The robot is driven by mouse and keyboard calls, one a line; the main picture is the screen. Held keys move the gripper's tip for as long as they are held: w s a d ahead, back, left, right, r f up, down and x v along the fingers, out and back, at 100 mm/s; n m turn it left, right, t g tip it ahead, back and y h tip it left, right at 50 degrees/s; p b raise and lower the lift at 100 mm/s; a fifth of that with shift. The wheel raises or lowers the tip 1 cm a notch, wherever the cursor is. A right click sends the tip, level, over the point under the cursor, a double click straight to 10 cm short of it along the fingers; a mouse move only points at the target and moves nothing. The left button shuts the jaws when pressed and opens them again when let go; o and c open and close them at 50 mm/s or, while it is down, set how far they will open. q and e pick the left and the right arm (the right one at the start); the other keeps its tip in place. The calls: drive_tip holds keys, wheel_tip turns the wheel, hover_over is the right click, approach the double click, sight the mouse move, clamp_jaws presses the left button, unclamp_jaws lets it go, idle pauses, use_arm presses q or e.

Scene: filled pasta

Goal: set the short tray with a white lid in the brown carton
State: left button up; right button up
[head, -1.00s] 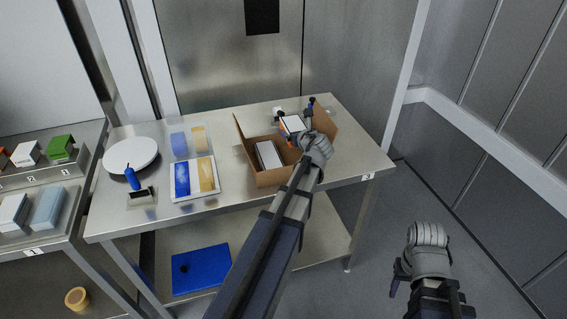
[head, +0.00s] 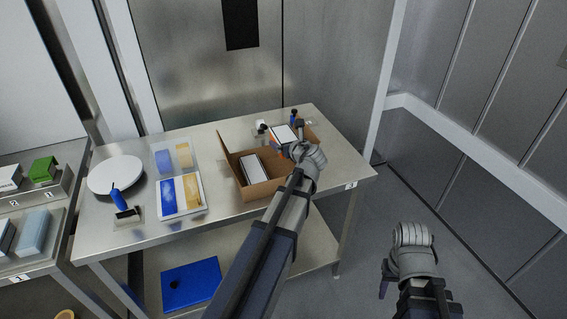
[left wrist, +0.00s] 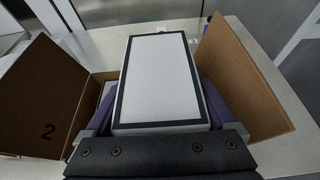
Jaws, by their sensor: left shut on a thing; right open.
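The short tray with a white lid (left wrist: 162,80) is between the fingers of my left gripper (left wrist: 155,128), which is shut on it. Its lid is white with a dark rim. In the head view the held tray (head: 284,133) shows just past my left gripper (head: 293,148), over the right part of the brown carton (head: 262,189). In the left wrist view the carton's open flaps (left wrist: 250,80) stand on both sides of the tray. Another white-topped tray (head: 253,169) lies inside the carton at its left. My right gripper (head: 386,280) is open, low at the right, away from the table.
On the steel table (head: 205,228) are a white round plate (head: 115,175), a blue-handled tool (head: 119,199) and blue and yellow panels (head: 181,195). A small blue-and-black item (head: 294,117) stands behind the carton. A shelf with boxes (head: 41,170) is at the left.

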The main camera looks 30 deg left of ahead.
use_arm(q)
drive_tip(key=shift+f+b, duration=2)
drive_tip(key=shift+f, duration=0.55)
drive_tip(key=shift+f, duration=0.1)
drive_tip(key=shift+f+b, duration=0.55)
drive_tip(key=shift+b, duration=0.05)
drive_tip(key=o, duration=1.2)
drive_tip(key=shift+o, duration=0.2)
drive_tip(key=shift+r, duration=0.15)
